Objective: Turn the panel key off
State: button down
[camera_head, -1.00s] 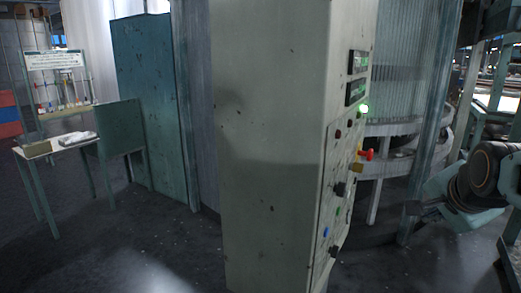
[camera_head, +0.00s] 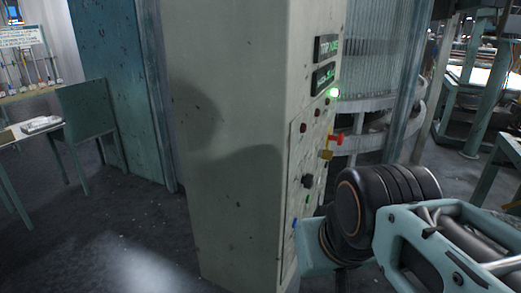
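The control panel (camera_head: 303,160) is on the narrow right face of a tall pale cabinet, seen at a steep slant. A red handle-like part (camera_head: 335,138) sticks out of it, with a yellow part (camera_head: 327,154) just below. A black knob (camera_head: 308,181) sits lower. I cannot tell for sure which of these is the key, or how it is turned. My arm is at the lower right, in front of the panel's lower part. My gripper's fingers cannot be made out.
The cabinet (camera_head: 225,130) fills the middle. A table (camera_head: 20,134) is at the left. Bare floor (camera_head: 110,235) lies at the lower left.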

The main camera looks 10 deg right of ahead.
aim_at(326, 155)
jog(key=i+l, duration=0.5)
jog(key=l, duration=0.2)
jog(key=i+l, duration=0.25)
jog(key=k+l+u, duration=0.15)
jog(key=k+l, duration=0.3)
jog(key=l, duration=0.15)
jog(key=i+j+z, duration=0.1)
jog(key=i+j, duration=0.35)
jog(key=j, duration=0.05)
